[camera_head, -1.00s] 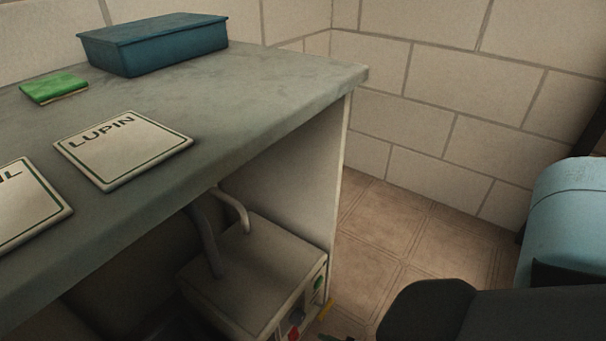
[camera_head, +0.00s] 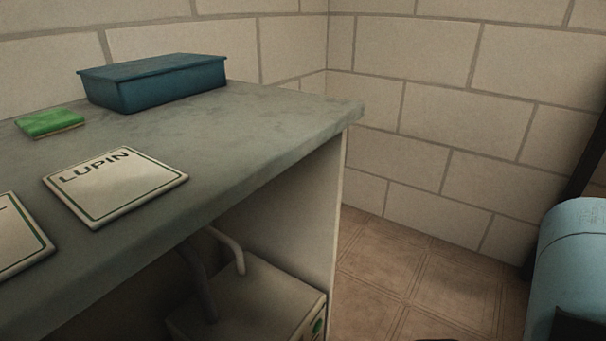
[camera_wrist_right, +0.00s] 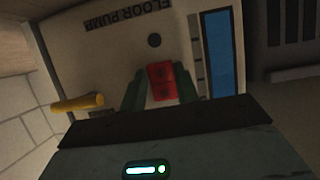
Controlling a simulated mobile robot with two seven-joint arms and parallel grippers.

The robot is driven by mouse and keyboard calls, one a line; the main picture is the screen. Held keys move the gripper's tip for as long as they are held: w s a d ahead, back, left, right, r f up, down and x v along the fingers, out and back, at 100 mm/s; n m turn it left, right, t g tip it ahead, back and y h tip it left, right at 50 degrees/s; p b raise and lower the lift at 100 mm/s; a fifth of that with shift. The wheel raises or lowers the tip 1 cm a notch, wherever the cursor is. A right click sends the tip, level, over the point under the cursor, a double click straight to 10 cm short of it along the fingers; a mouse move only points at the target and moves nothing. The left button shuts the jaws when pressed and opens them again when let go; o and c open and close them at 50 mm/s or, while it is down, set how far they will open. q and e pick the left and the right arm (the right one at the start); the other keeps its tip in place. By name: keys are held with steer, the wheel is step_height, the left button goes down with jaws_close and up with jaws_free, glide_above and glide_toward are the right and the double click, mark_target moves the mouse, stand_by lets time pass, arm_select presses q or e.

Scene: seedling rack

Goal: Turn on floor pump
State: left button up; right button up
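The floor pump is a grey box under the bench; its top (camera_head: 245,300) shows low in the head view, with a green spot at its front right edge. My left gripper is out of view.
A yellow bar (camera_wrist_right: 78,103) sticks out beside the panel, and a blue strip (camera_wrist_right: 220,52) lies across from it. The bench (camera_head: 255,135) overhangs the pump and carries a blue box (camera_head: 165,85), a green block (camera_head: 50,122) and a LUPIN sign (camera_head: 115,187). Floor (camera_head: 400,275) shows at right.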

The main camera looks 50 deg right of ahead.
steer(key=shift+c, duration=1)
steer(key=shift+f, duration=0.1)
steer(key=shift+t, duration=0.3)
steer(key=shift+w+f+t, duration=0.15)
steer(key=shift+f+t, duration=0.15)
steer(key=shift+t, duration=0.7)
steer(key=o, duration=1)
